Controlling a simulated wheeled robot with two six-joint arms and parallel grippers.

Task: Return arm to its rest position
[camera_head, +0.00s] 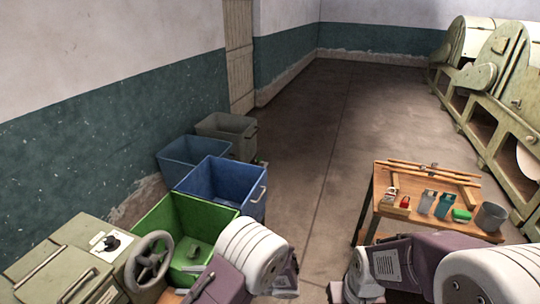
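My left arm comes in at the bottom middle, folded, with a white ribbed joint and purple links. My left gripper (286,280) is at the end of it, low in the picture and right of the green bin. Its fingers do not show clearly, so I cannot tell whether it is open or shut. My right arm reaches in from the bottom right, in front of the wooden table (441,215). Its white and purple links show, but I cannot make out a gripper on it.
A green bin (160,222) holding a green item, a blue bin (226,187) and more bins line the left wall. A green machine with a handwheel (149,262) stands bottom left. Small containers and a grey bucket (491,216) sit on the table. The middle floor (320,140) is clear.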

